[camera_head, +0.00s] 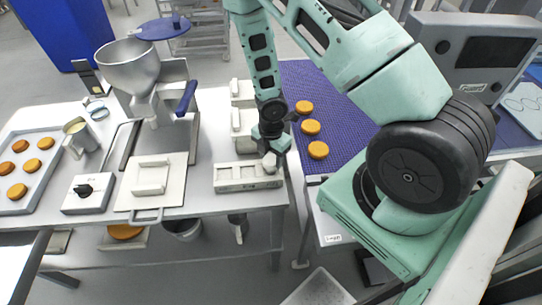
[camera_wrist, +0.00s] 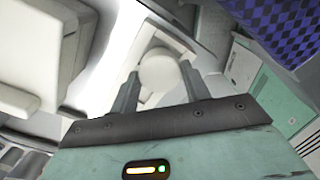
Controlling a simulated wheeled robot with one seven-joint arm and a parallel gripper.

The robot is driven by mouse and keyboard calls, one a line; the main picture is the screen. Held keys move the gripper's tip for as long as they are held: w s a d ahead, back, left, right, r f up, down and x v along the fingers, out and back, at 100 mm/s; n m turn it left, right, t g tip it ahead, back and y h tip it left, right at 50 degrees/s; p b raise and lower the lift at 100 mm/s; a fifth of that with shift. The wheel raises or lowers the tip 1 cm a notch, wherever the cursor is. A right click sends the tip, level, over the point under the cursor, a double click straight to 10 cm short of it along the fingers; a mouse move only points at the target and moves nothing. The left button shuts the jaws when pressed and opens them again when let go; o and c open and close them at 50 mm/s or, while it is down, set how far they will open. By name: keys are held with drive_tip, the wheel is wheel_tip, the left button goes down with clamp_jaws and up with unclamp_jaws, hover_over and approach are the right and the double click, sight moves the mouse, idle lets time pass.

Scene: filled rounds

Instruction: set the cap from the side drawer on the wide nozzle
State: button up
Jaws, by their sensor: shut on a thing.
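My gripper (camera_head: 271,158) is low over the right end of the metal table, with its fingers on a small white rounded piece, which looks like the cap (camera_head: 270,162). In the wrist view the cap (camera_wrist: 160,75) is a pale round shape between the two fingertips of my gripper (camera_wrist: 160,82). A white open-topped drawer or tray (camera_head: 247,185) with compartments lies just below and left of the gripper. I cannot tell whether the cap touches it. The filling machine's metal hopper (camera_head: 128,62) stands at the left. I cannot clearly make out a wide nozzle.
White handled blocks (camera_head: 242,122) line the table behind the gripper. A blue conveyor mat (camera_head: 335,115) with several orange rounds (camera_head: 318,150) is right. A tray (camera_head: 33,165) of rounds lies far left.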

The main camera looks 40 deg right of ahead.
drive_tip(key=shift+f, duration=0.25)
idle(0.3)
drive_tip(key=o, duration=1.5)
drive_tip(key=shift+r, duration=0.15)
wheel_tip(320, 180, up, 7)
drive_tip(key=p, duration=0.6)
